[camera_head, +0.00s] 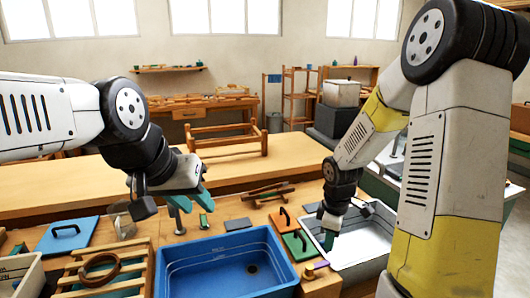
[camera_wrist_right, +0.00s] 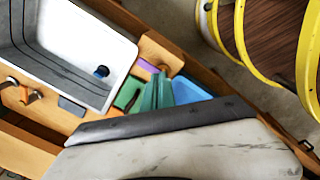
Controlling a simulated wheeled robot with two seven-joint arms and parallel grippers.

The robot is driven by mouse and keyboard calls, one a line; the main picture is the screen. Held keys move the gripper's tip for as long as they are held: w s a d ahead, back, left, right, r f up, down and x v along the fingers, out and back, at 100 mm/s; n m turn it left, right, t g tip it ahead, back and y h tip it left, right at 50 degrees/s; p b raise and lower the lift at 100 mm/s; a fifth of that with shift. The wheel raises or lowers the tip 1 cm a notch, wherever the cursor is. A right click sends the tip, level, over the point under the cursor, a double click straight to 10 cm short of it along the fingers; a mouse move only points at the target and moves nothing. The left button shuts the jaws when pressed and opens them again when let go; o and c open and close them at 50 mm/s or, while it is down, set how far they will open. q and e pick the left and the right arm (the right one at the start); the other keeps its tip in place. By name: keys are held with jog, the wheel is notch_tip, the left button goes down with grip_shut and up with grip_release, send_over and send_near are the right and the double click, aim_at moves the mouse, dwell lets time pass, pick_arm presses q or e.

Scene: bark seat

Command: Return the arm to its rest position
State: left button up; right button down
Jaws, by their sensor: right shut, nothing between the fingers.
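My right arm reaches down from the right side of the head view. Its gripper (camera_head: 329,240) points down by the left end of the white basin, with its teal fingers together and nothing between them. In the right wrist view, the gripper's fingers (camera_wrist_right: 157,92) show beside a green block (camera_wrist_right: 128,93) and a purple piece (camera_wrist_right: 148,67). My left gripper (camera_head: 192,202) hangs over the bench behind the blue basin. Its teal fingers are apart, with no object visible between them.
A blue basin (camera_head: 168,283) stands front centre, and a white basin (camera_head: 385,238) stands to its right. A slatted wooden crate (camera_head: 75,282) and blue board (camera_head: 50,238) lie left. Orange and green handled boards (camera_head: 300,246) lie between the basins.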

jog(key=s+a+r+m+t+y, duration=0.1)
jog(key=s+r+m+t, duration=0.1)
jog(key=s+r+m, duration=0.4)
jog(key=s+a+r+m+t+y, duration=0.1)
jog(key=s+r+m, duration=0.5)
jog(key=r, duration=1.1)
jog(key=s+a+t, duration=0.1)
jog(key=s+t, duration=0.1)
jog(key=s, duration=0.1)
jog(key=shift+s+r+m, duration=0.25)
jog(key=shift+r+m, duration=0.05)
jog(key=shift+m, duration=0.1)
